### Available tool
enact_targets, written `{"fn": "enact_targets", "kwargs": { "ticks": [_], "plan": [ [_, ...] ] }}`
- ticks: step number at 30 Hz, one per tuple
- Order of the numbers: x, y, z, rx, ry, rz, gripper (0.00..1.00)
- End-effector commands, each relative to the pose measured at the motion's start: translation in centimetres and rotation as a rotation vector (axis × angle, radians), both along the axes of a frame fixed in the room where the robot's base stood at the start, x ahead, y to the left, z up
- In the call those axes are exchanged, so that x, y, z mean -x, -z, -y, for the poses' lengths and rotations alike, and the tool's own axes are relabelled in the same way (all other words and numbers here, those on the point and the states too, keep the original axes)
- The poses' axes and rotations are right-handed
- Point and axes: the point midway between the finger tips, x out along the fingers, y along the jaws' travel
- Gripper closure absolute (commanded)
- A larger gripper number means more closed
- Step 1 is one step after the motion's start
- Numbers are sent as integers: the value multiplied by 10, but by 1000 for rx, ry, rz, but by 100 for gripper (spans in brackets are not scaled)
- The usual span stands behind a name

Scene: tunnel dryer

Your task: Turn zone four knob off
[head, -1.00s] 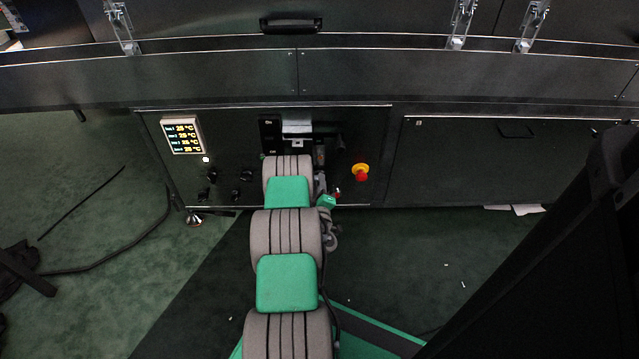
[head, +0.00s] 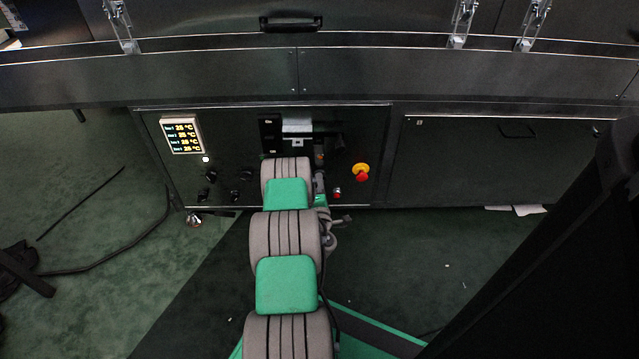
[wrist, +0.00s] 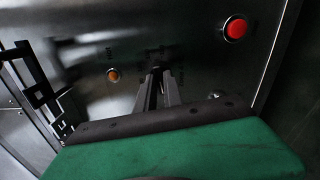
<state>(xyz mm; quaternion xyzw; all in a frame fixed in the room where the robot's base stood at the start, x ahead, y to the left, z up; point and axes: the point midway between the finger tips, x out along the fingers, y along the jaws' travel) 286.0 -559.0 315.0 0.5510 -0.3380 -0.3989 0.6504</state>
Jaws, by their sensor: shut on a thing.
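My gripper (wrist: 157,88) is in the wrist view, its two fingers pointing at the metal control panel (wrist: 190,50). It is shut on a small dark knob (wrist: 158,67) on that panel. The labels around the knob are too blurred to read, so I cannot tell its zone or its turn. In the head view my arm covers the gripper and this knob. Other dark knobs (head: 246,174) show left of my arm, with one more knob (head: 210,176) further left.
An orange lamp (wrist: 113,75) sits left of the fingers and a red button (wrist: 235,28) to the upper right. In the head view a yellow and red emergency stop (head: 361,172) is right of my arm. A lit temperature display (head: 181,135) is at the panel's upper left.

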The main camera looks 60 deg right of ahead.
Motion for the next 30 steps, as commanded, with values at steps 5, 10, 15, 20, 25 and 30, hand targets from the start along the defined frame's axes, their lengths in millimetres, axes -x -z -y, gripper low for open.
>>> {"fn": "enact_targets", "kwargs": {
  "ticks": [5,10,15,20,25,30],
  "plan": [
    [-1,-1,1,13,-2,-18,100],
    [-1,-1,1,15,-2,-21,100],
    [-1,-1,1,15,-2,-21,100],
    [-1,-1,1,14,-1,-22,78],
    [0,-1,0,13,0,-21,66],
    [0,0,0,12,0,-22,66]
  ]
}}
